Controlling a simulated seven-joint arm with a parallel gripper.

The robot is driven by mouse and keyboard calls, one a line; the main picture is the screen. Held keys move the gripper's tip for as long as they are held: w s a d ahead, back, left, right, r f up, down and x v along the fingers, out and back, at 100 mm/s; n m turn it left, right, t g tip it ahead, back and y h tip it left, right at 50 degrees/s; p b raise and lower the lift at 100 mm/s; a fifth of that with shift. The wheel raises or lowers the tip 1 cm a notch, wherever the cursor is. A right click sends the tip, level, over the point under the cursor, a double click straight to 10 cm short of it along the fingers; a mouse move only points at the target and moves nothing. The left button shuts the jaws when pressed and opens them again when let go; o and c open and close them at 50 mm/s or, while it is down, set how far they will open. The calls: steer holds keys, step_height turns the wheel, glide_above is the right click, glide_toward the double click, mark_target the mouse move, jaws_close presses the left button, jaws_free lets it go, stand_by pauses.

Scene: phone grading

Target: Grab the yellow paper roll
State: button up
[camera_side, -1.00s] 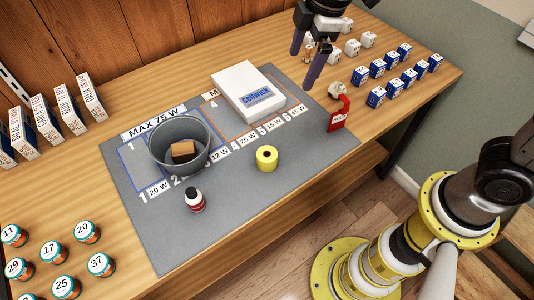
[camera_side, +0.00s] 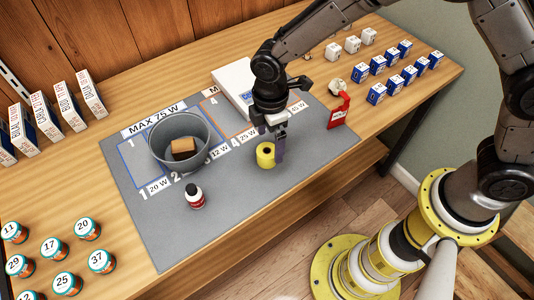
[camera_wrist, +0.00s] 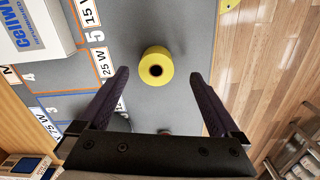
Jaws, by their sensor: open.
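The yellow paper roll (camera_side: 264,156) stands upright on the grey mat (camera_side: 232,222), its dark centre hole facing up. In the wrist view the roll (camera_wrist: 156,68) lies ahead of the fingertips, roughly midway between them. My gripper (camera_side: 275,145) is close beside the roll in the side view, and a finger partly covers the roll's right side. In the wrist view my gripper (camera_wrist: 160,78) has its two purple fingers spread wide with nothing between them. I cannot tell how high the fingertips are above the mat.
A grey bucket (camera_side: 160,160) holding a brown block (camera_side: 184,146) stands left of the roll. A small red-labelled bottle (camera_side: 194,197) stands at the front left. A white box (camera_side: 229,76) lies behind my gripper. A red item (camera_side: 340,109) stands right. The mat in front is clear.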

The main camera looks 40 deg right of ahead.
mark_target(266, 151)
steer(key=shift+w+a+f, duration=0.15)
steer(key=shift+f, duration=1.25)
steer(key=shift+w+a+f, duration=0.1)
steer(key=shift+w+f, duration=0.05)
steer(key=shift+f, duration=1.2)
steer(key=c, duration=1.4)
steer(key=shift+c, duration=0.4)
steer(key=shift+r, duration=0.15)
